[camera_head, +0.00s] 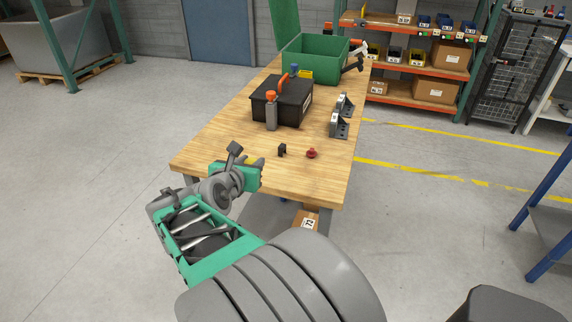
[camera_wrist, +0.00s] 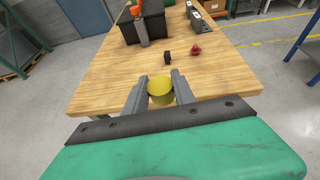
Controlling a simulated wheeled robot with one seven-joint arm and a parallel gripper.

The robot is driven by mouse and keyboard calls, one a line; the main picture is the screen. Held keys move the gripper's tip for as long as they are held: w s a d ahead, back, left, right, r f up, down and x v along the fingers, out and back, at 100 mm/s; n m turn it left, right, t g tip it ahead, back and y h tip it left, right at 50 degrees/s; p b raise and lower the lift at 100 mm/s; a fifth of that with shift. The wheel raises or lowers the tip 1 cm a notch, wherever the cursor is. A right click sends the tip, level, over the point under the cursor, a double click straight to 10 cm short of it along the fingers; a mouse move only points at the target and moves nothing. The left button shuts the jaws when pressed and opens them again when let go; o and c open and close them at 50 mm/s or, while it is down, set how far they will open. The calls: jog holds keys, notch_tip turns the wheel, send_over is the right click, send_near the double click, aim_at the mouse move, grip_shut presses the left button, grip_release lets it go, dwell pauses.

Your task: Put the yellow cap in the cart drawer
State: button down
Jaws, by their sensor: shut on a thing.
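The yellow cap (camera_wrist: 161,90) is between the two fingers of my gripper (camera_wrist: 158,86) in the wrist view. My gripper is shut on it, near the front edge of the wooden table (camera_wrist: 100,82). In the head view my gripper (camera_head: 248,162) is over the table's near left corner, and only a sliver of yellow shows by the fingers. I cannot tell whether the cap touches the tabletop. The cart drawer is not identifiable in either view.
Shelves (camera_head: 420,68) stand behind. The near right tabletop is clear.

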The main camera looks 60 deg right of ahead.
jog(key=s+d+m+g, duration=0.3)
jog(key=s+d+g, duration=0.15)
jog(key=s, duration=0.65)
jog(key=b, duration=0.2)
send_over(295, 173)
jog(key=shift+t, duration=0.35)
notch_tip(295, 173, down, 10)
jog(key=shift+d+r, duration=0.1)
jog(key=shift+r, duration=0.05)
jog(key=shift+f, duration=1.35)
jog(key=shift+f+b, duration=0.15)
jog(key=shift+b, duration=0.15)
jog(key=c, duration=1)
grip_release()
jog(key=shift+c, duration=0.2)
